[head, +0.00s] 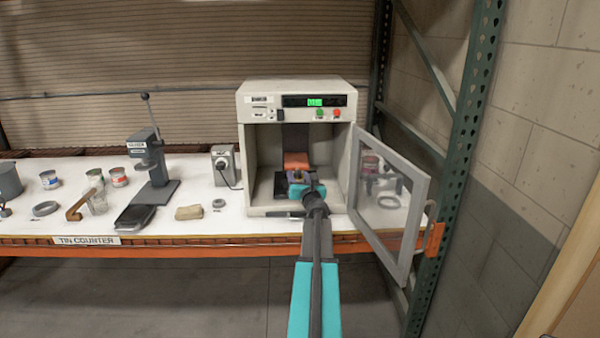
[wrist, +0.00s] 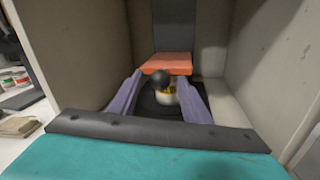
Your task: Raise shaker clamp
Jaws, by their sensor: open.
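The shaker (head: 295,86) is a pale cabinet on the counter, with a lit green display and its framed door (head: 423,205) swung open to the right. Inside, the orange clamp plate (head: 296,157) sits in front of a dark upright; it also shows in the wrist view (wrist: 164,62). A black ball knob (wrist: 160,77) is just in front of the plate. Below it is a small white and yellow thing (wrist: 168,96), partly hidden. My gripper (head: 301,176) reaches into the cabinet, its purple fingers (wrist: 160,84) open on either side of the knob; contact cannot be told.
The cabinet's side walls stand close on both sides of my gripper. A grey control box (head: 224,165) is left of the shaker. A green rack post (head: 466,140) stands right.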

